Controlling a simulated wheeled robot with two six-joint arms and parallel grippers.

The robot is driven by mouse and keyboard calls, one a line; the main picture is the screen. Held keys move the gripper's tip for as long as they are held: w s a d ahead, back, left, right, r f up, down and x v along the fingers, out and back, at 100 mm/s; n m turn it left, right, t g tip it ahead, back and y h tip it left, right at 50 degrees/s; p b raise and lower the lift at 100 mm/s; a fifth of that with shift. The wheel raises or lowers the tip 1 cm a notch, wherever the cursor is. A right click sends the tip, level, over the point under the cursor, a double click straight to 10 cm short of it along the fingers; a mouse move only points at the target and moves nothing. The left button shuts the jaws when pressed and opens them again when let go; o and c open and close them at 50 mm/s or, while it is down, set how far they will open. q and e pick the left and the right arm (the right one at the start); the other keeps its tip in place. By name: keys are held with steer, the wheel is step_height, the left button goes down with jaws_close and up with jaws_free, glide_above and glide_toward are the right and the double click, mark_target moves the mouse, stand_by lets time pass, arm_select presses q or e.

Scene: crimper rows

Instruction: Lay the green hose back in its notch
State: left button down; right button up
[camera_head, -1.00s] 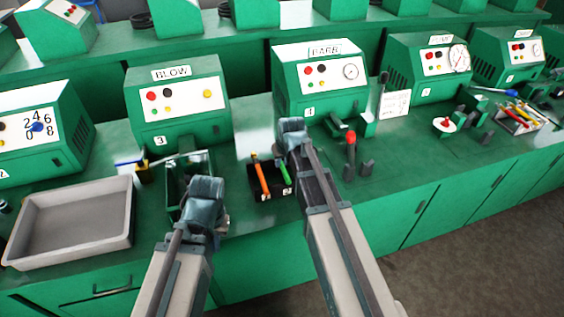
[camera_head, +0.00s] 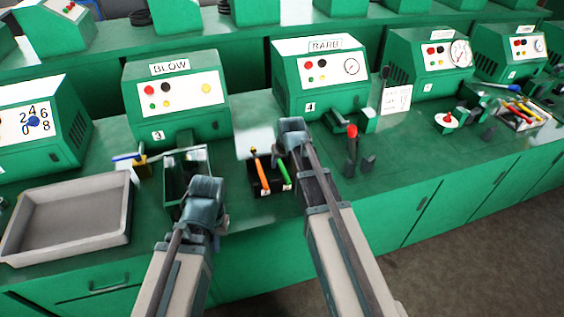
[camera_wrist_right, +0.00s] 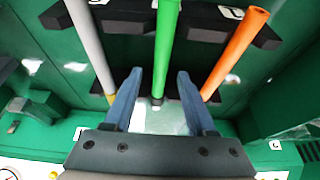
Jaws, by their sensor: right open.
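The green hose (camera_wrist_right: 164,48) runs between the two blue-grey fingers of my right gripper (camera_wrist_right: 160,76) in the right wrist view. The fingers stand apart with a gap on each side of it. The black notched holder (camera_wrist_right: 207,24) lies under the hoses, and I cannot tell whether the green hose is fully down in its notch. In the head view, the green hose (camera_head: 284,174) shows beside my right gripper (camera_head: 293,140). My left gripper (camera_head: 205,200) is over the counter to the left, its fingers not clearly visible.
An orange hose (camera_wrist_right: 236,50) and a grey hose (camera_wrist_right: 90,45) lie close on either side of the green one. A grey tray (camera_head: 68,222) is at far left. A red-topped lever (camera_head: 352,132) stands right of my right gripper. Machines line the back.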

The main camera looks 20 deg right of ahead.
steer(key=shift+r, duration=0.15)
steer(key=p+v, duration=1.2)
steer(key=v, duration=0.1)
steer(key=shift+s+r+p, duration=0.2)
steer(key=shift+p, duration=0.2)
steer(key=s+a+n+g, duration=0.1)
steer(key=s+a+g, duration=0.1)
steer(key=s+a, duration=0.4)
steer(key=s+a+f+n+g+h, duration=0.1)
steer(key=s+a+n+g, duration=0.1)
steer(key=s+a, duration=0.5)
steer(key=s, duration=0.6)
steer(key=shift+a+f+g+h, duration=0.25)
steer(key=shift+g+h, duration=0.05)
steer(key=shift+g, duration=0.1)
